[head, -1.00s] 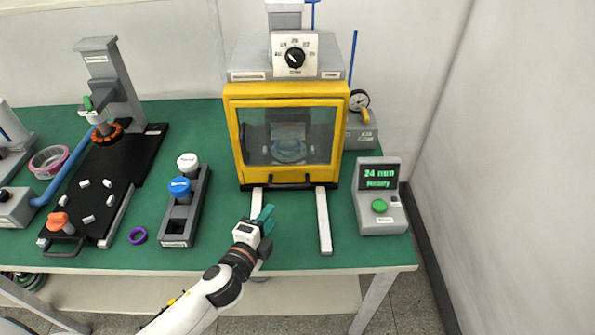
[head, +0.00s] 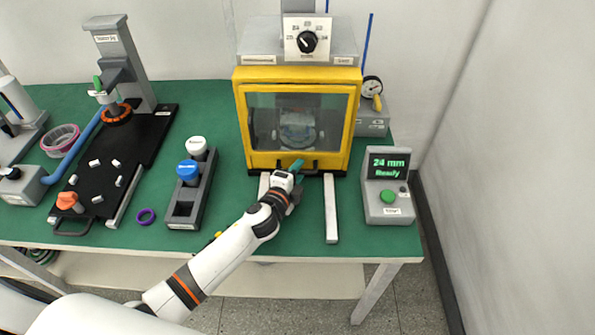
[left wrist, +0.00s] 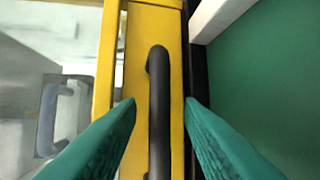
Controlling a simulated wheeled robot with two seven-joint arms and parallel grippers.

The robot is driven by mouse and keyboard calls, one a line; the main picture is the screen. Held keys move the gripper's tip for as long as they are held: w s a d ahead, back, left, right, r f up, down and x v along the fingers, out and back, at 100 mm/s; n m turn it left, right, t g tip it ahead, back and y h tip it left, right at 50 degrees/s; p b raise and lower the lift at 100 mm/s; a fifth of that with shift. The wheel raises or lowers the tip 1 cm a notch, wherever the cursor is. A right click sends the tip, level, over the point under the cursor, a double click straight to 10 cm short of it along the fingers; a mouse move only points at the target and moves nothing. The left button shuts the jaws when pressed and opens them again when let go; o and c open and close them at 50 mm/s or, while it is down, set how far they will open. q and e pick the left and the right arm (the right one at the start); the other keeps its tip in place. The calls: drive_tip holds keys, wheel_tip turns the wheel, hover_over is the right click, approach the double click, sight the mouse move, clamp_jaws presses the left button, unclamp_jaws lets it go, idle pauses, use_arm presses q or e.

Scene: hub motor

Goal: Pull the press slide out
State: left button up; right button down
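The press is a yellow-framed box (head: 241,125) with a clear front window, shut. A black bar handle (left wrist: 159,110) is on the lower yellow frame of its door. My left gripper (head: 298,166) is at this handle. In the left wrist view its two green fingers (left wrist: 161,103) are open, one on each side of the handle, with gaps showing. Behind the window the press slide seems to be inside, with a grey handle (left wrist: 47,120) blurred through the glass. My right gripper is not in view.
Two pale rails (head: 331,210) run forward from the press on the green table (head: 300,235). A control box (head: 388,205) reading "24 mm Ready" stands right. A grey holder (head: 183,221) with blue and white-topped tools stands left, beside a purple ring (head: 145,216).

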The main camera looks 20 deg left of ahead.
use_arm(q)
drive_tip(key=shift+w, duration=0.2)
clamp_jaws()
